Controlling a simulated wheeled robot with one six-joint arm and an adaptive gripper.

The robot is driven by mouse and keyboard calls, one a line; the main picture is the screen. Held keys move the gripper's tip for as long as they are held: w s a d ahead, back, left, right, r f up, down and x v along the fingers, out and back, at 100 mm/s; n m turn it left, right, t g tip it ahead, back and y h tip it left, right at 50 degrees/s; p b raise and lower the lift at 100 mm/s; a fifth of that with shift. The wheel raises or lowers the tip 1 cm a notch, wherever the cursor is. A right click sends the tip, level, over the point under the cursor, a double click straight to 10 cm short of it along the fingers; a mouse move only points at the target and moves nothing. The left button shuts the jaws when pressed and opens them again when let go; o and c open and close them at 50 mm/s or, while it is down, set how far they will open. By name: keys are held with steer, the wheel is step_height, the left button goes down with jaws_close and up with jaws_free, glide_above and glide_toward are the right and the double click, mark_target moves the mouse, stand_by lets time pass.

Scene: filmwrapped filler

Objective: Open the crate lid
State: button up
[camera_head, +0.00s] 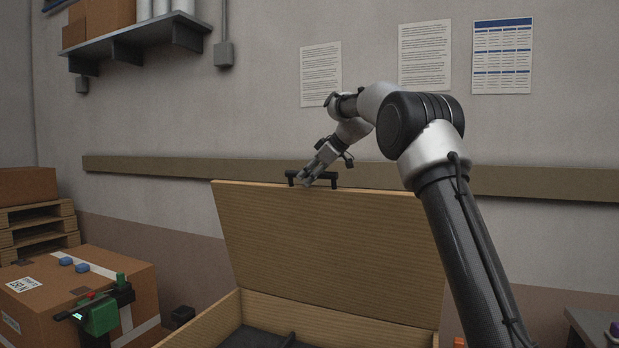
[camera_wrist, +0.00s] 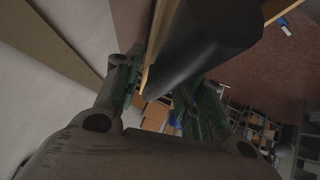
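The wooden crate (camera_head: 225,322) stands low in the head view, its dark inside partly showing. Its lid (camera_head: 330,245) is raised steeply, with its broad face towards the head camera. A black bar handle (camera_head: 333,178) sits at the lid's top edge. My gripper (camera_head: 305,178) is at this handle, its fingers on the bar. In the wrist view the dark handle (camera_wrist: 205,45) lies between my fingers, close to the lid's wooden edge (camera_wrist: 155,42). My gripper (camera_wrist: 160,98) looks shut on the handle, though the contact is partly hidden.
A wall with a wooden rail (camera_head: 180,168) is behind the lid. A cardboard box (camera_head: 125,275) with a green-and-black tool (camera_head: 100,315) in front stands left. A grey table (camera_head: 590,322) is at the lower right. A shelf (camera_head: 140,35) hangs upper left.

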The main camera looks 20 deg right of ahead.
stand_by(0.3)
steer(key=v, duration=1.1)
steer(key=shift+s+d+r, duration=0.2)
steer(key=shift+s, duration=0.1)
steer(key=s+d+f+m+g+h, duration=0.1)
steer(key=s+f+m+h, duration=0.15)
steer(key=s, duration=0.85)
steer(key=s+f+m+h, duration=0.1)
steer(key=s+f+m, duration=0.25)
steer(key=s, duration=0.85)
steer(key=s+d+f+m+h, duration=0.1)
steer(key=s+d+f+m, duration=0.1)
steer(key=s+f, duration=0.7)
steer(key=s+d+f+m+g+h, duration=0.1)
steer(key=s+d+f+m, duration=0.1)
steer(key=s+f, duration=0.6)
steer(key=s+m, duration=0.1)
steer(key=s, duration=0.6)
steer(key=shift+s+f+g, duration=0.25)
steer(key=shift+f+g, duration=0.05)
steer(key=shift+f, duration=0.05)
